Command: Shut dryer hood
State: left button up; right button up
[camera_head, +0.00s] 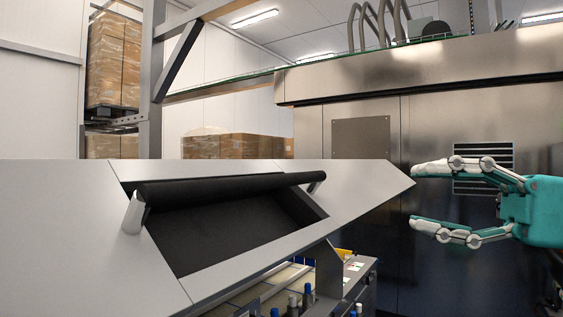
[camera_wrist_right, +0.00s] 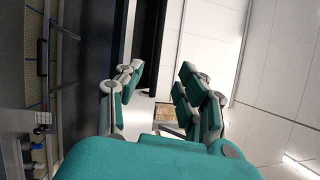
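The dryer hood (camera_head: 75,215) is a light grey panel with a recessed dark window. It spans the left and middle of the head view and is raised, with the conveyor showing below it. A black handle bar (camera_head: 220,189) runs across its recess. My right gripper (camera_head: 414,197) is teal and grey, with its fingers spread apart. In the head view its fingertips appear just right of the hood's pointed right corner; contact cannot be told. In the right wrist view the gripper (camera_wrist_right: 158,82) is open, with a pale surface behind the gap. My left gripper is out of view.
A large metal machine housing (camera_head: 470,110) fills the right background. Stacked cartons (camera_head: 113,60) stand on a rack at the back left.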

jog(key=s+n, duration=0.1)
jog(key=p, duration=0.7)
send_near(276, 184)
jog(key=shift+h, duration=0.3)
jog(key=x, duration=0.6)
jog(key=r+x, duration=0.1)
jog(key=x, duration=0.2)
jog(key=shift+a, duration=0.3)
jog(key=shift+w+a+f+p, duration=0.1)
jog(key=shift+w+a+p, duration=0.15)
jog(key=shift+a, duration=0.35)
jog(key=shift+s, duration=0.1)
grip_shut()
jog(key=shift+f, duration=0.1)
